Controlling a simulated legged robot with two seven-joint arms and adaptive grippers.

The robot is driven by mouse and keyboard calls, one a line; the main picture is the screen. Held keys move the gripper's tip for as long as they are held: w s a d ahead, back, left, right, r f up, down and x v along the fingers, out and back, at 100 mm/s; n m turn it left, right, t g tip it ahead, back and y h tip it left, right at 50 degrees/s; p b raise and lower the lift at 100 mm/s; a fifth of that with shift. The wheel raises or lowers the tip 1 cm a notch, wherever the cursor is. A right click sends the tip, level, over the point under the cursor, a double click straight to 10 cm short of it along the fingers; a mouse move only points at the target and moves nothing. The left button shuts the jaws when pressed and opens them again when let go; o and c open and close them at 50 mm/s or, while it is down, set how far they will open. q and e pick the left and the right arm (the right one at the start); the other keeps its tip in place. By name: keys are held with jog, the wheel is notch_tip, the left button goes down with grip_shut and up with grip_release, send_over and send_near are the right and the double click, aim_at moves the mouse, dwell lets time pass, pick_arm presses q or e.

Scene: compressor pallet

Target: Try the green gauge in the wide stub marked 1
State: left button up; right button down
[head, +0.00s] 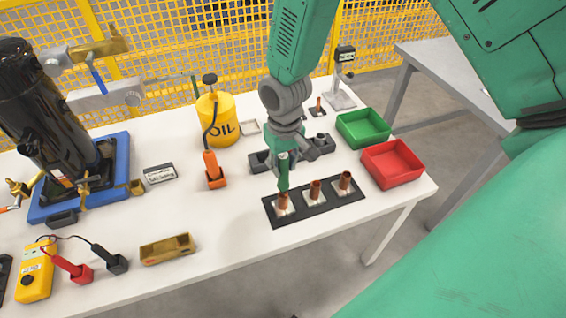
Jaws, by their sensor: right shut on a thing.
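My right gripper (287,150) comes down from the top over the table and is shut on the green gauge (283,172), which points down, roughly upright. The gauge's lower end is right at the top of the leftmost copper stub (283,201); I cannot tell whether it is inside the stub or just above it. Two more copper stubs, a middle one (315,187) and a right one (345,179), stand on the same black plate (299,213). The stub markings are too small to read. My left gripper is not in view.
Behind the gripper is a dark grey block (258,161). A green bin (363,128) and a red bin (392,163) stand to the right. To the left are an orange tool (213,170), a yellow oil can (216,118) and a brass-coloured tray (167,249).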

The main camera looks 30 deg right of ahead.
aim_at(284, 156)
jog(key=shift+d+f, duration=0.1)
jog(key=shift+f+b, duration=0.55)
jog(key=shift+f, duration=0.45)
jog(key=shift+p, duration=0.3)
dwell(1.6)
jog(key=shift+r+p, duration=2.05)
jog(key=shift+r, duration=0.1)
notch_tip(284, 156, up, 4)
jog(key=p, duration=0.4)
jog(key=shift+r, duration=0.1)
